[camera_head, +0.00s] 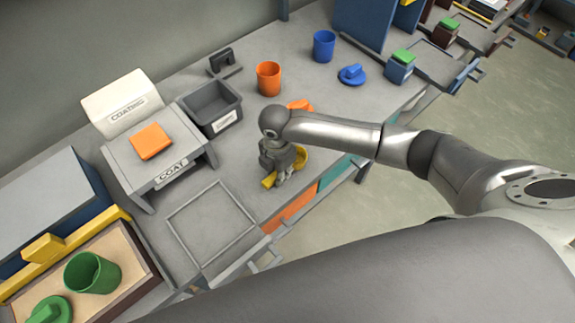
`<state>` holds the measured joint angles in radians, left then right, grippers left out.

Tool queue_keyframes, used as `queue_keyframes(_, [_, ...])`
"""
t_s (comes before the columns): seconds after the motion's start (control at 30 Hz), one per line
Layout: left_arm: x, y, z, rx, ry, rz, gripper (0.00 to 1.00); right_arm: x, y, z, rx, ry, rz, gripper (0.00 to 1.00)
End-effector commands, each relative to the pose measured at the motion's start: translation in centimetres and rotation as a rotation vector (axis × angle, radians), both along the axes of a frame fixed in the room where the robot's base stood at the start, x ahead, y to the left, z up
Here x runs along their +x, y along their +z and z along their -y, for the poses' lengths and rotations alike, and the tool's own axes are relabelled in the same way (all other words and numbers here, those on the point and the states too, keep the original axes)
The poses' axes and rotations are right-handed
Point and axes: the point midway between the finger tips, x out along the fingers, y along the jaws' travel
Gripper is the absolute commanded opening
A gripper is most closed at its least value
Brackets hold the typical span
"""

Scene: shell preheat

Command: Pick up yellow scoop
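The yellow scoop (301,158) lies at the front part of the grey workbench (232,170), near its front edge. My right gripper (281,180) points down at the scoop, and its fingers hide the scoop's middle. Yellow parts of the scoop show on both sides of the fingers. From this angle I cannot tell whether the fingers are closed on it or only around it. My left gripper is not in view.
An orange cup (268,79) and a grey bin (212,108) stand behind the gripper. An orange piece (300,105) lies partly behind my arm. The COAT stand (178,158) is to the left, beside an empty square frame (211,228). A blue cup (324,46) stands farther back.

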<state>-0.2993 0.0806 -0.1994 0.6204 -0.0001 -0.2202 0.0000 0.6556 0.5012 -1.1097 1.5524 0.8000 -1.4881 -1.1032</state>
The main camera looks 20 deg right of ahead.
Motion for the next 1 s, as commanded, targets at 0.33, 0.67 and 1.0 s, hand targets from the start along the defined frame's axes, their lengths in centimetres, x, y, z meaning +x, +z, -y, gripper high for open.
queue_keyframes(0.33, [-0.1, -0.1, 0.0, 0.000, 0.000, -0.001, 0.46, 0.1, 1.6, 0.0, 0.001, 0.000, 0.003, 0.00])
queue_keyframes(0.67, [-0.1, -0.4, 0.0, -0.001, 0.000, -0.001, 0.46, -2.9, 6.8, -1.2, 0.004, 0.005, 0.004, 0.00])
queue_keyframes(1.0, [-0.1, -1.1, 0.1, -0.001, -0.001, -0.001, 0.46, -9.3, 11.1, -3.4, 0.003, 0.005, 0.001, 0.00])
